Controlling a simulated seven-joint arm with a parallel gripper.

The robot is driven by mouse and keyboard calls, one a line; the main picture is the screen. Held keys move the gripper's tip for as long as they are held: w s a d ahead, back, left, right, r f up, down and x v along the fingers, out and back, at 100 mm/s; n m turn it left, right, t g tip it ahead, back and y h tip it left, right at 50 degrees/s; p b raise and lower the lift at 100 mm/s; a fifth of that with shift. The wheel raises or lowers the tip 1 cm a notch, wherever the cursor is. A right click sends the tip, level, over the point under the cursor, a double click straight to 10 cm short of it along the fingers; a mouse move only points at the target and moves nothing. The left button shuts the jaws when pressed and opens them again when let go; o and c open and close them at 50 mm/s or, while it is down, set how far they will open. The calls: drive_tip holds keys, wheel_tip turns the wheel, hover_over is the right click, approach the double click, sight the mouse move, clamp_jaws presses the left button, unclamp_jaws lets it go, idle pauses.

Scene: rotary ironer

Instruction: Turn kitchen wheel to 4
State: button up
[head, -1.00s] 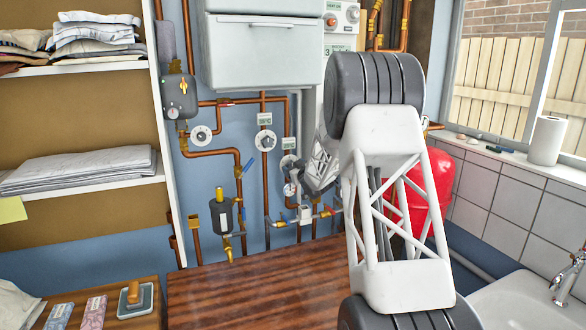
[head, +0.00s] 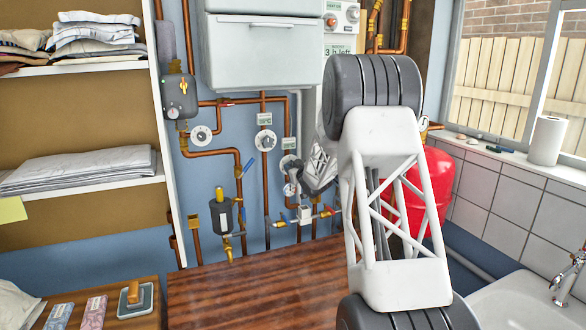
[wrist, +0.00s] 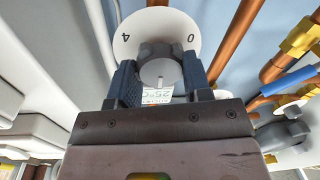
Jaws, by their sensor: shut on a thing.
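A round white dial (wrist: 160,22) with a grey knob (wrist: 158,72) shows in the wrist view. The figures 4 and 0 read upside down on the dial. A small light mark sits on the knob. My gripper (wrist: 160,80) is shut on the knob, one dark finger on each side. I cannot read which label says kitchen.
Copper pipes (head: 240,185) and a valve row with blue and red handles (head: 305,215) lie close below and beside my wrist. A white cabinet (head: 262,55) hangs above. A red tank (head: 437,190) stands to the right. The wooden worktop (head: 260,290) in front is clear.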

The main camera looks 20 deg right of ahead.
drive_tip(key=shift+m, duration=0.5)
drive_tip(key=m+h, duration=0.1)
drive_tip(key=m, duration=1.5)
drive_tip(key=m+t+h, duration=0.1)
drive_tip(key=m, duration=0.7)
drive_tip(key=shift+d+f+m+h, duration=0.1)
drive_tip(key=shift+f+m+h, duration=0.2)
drive_tip(key=o, duration=0.9)
drive_tip(key=shift+o, duration=0.2)
drive_tip(key=shift+s, duration=0.15)
